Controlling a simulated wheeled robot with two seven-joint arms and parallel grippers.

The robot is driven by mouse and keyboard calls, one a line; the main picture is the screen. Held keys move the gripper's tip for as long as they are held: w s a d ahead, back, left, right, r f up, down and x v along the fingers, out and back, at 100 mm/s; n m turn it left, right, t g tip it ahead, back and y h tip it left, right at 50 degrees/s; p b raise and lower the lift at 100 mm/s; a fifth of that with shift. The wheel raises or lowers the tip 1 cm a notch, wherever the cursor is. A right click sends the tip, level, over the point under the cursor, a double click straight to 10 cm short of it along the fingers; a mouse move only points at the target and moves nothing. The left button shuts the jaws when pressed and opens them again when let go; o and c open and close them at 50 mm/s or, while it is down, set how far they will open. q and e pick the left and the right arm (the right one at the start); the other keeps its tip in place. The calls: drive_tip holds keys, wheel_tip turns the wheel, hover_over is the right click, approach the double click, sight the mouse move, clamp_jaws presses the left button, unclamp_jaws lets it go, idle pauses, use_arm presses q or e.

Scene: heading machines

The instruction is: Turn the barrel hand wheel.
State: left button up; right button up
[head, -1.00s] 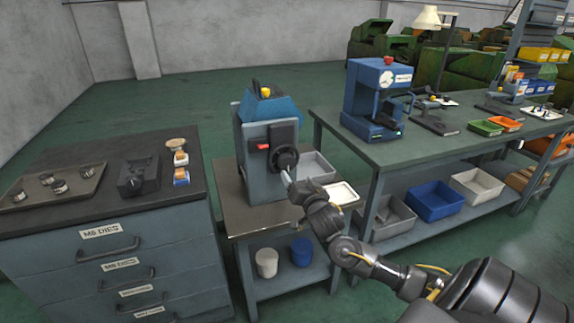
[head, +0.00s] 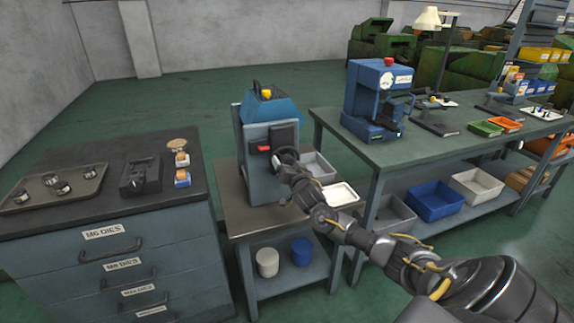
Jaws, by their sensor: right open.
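The barrel hand wheel (head: 284,154) is a dark round wheel on the front of a blue-grey machine (head: 262,184), which stands on a small bench. A red piece (head: 263,149) sits left of the wheel on the machine's dark plate. My right gripper (head: 290,170) is at the lower front of the wheel and overlaps it in the head view. The fingertips are small and partly hidden, so I cannot tell whether they touch the rim. The right gripper is open. My left gripper is not in view.
A dark drawer cabinet (head: 95,207) with a tray (head: 50,190) of small parts stands at left. A long workbench (head: 400,158) with a blue machine (head: 375,95) stands at right. Grey and white bins (head: 340,195) sit right of the wheel's machine, close to my right arm.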

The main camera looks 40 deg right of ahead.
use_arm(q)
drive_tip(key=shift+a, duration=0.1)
use_arm(e)
drive_tip(key=shift+c, duration=0.6)
drive_tip(key=shift+a, duration=0.1)
drive_tip(key=c, duration=0.8)
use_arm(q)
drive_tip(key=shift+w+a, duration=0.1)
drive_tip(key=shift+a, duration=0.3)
use_arm(e)
drive_tip(key=shift+c, duration=0.2)
